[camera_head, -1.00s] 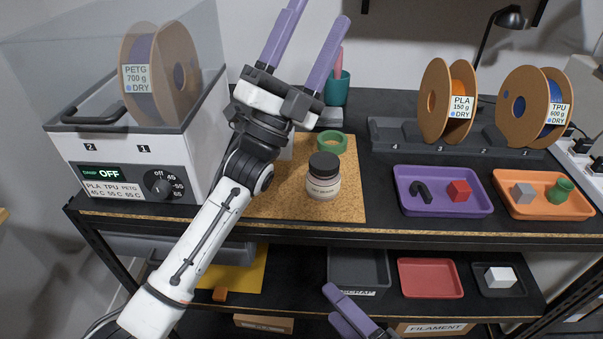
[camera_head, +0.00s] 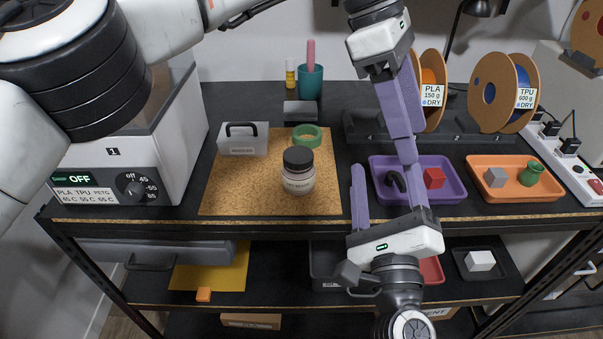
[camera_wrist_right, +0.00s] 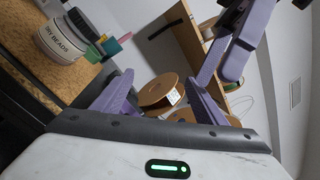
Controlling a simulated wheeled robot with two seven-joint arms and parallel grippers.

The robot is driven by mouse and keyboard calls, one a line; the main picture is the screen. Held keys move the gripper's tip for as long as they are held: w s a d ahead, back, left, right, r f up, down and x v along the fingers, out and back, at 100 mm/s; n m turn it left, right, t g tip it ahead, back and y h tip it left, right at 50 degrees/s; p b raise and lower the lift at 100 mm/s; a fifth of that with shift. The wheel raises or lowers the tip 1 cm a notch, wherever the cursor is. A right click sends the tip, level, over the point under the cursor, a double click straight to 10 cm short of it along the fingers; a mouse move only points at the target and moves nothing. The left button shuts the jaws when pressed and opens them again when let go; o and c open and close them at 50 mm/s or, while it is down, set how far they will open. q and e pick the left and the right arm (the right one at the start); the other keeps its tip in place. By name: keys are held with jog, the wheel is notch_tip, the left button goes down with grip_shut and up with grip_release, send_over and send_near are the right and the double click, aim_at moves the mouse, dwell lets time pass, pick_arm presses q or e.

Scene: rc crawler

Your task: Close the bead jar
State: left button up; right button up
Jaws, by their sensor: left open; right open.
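The bead jar (camera_head: 298,181) stands upright on the cork mat (camera_head: 228,198), clear with pale contents and a label. Its dark lid (camera_head: 298,157) sits on top; I cannot tell whether it is tight. In the right wrist view the jar (camera_wrist_right: 60,38), labelled "DRY BEADS", is at upper left, with its lid (camera_wrist_right: 84,22) on its end. My left gripper (camera_head: 404,145) hangs from above, right of the jar, open and empty. My right gripper (camera_head: 386,178) points up from below, right of the jar, open and empty. The two grippers' fingers overlap in the head view.
A purple tray (camera_head: 455,192) and an orange tray (camera_head: 545,192) lie to the right. The dryer (camera_head: 170,150) stands left. Mat space in front of the jar is clear.

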aim_at(294, 149)
jog(key=a+f+m+g+y, duration=0.1)
jog(key=a, duration=0.1)
jog(key=w+a+f+m+y+b, duration=0.1)
jog(key=a, duration=0.2)
jog(key=a+f+m+g+y, duration=0.1)
jog(key=a+m, duration=0.1)
jog(key=shift+w+a+g+y+b, duration=0.25)
jog(key=shift+a+g+y+b, duration=0.05)
jog(key=shift+a+y+b, duration=0.1)
pick_arm(q)
jog(key=w+a+t+y, duration=0.1)
jog(key=w+a, duration=0.2)
jog(key=a, duration=0.2)
jog(key=w+a+f+y, duration=0.1)
jog(key=w+a+y, duration=0.1)
jog(key=a, duration=0.3)
jog(key=w+a+f+t+y, duration=0.1)
jog(key=w+a, duration=0.3)
jog(key=a, duration=0.1)
jog(key=shift+a+f+n+t+y, duration=0.25)
jog(key=shift+n+t+y, duration=0.05)
jog(key=shift+y, duration=0.1)
pick_arm(e)
jog(key=a+m, duration=0.1)
jog(key=a+f+m+y, duration=0.1)
jog(key=a+f+g, duration=0.1)
jog(key=a, duration=0.1)
jog(key=shift+w+m, duration=0.35)
jog(key=shift+m, duration=0.05)
